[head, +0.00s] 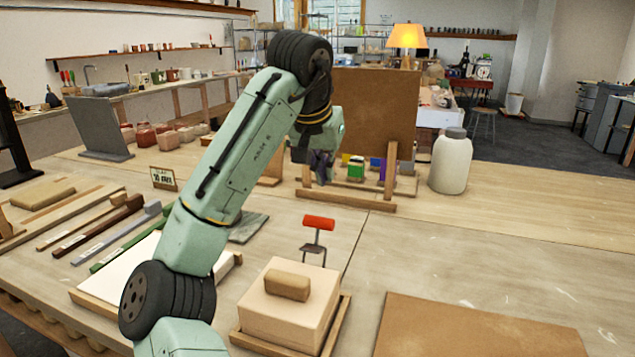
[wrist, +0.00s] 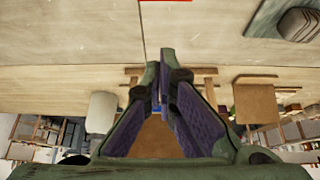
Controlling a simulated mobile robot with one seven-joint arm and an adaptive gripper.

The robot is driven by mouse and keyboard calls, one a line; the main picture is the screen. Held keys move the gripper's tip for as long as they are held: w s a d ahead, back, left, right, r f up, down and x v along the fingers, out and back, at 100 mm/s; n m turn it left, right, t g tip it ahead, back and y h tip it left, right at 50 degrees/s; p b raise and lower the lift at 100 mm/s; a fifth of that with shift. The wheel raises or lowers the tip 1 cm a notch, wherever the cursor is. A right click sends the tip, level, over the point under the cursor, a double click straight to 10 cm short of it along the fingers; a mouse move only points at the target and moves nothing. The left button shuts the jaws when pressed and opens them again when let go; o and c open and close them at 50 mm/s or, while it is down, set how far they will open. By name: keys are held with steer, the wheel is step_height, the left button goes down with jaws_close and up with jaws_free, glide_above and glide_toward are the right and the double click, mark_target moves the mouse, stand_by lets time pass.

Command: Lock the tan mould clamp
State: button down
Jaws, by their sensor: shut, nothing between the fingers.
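A cream mould block (head: 283,310) sits in a wooden tray at the front centre, with a smaller tan block (head: 287,286) on top. Just behind it stands a toggle clamp with a red bar handle (head: 318,222) on a dark metal stem; the handle is raised above the mould. I cannot tell how its lower part meets the mould. A sliver of red shows at the top edge of the wrist view (wrist: 166,2). My gripper (head: 322,175) is above and behind the red handle, apart from it. Its fingers (wrist: 159,68) are together and empty.
A brown upright board (head: 375,115) on a wooden stand, with small coloured jars at its foot, is behind my gripper. A white lidded jar (head: 451,163) stands to its right. A brown flat board (head: 475,330) lies front right. The table between them is clear.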

step_height(320, 180, down, 8)
steer(key=p, duration=0.3)
stand_by(0.5)
steer(key=shift+w+d, duration=0.1)
steer(key=shift+f, duration=0.15)
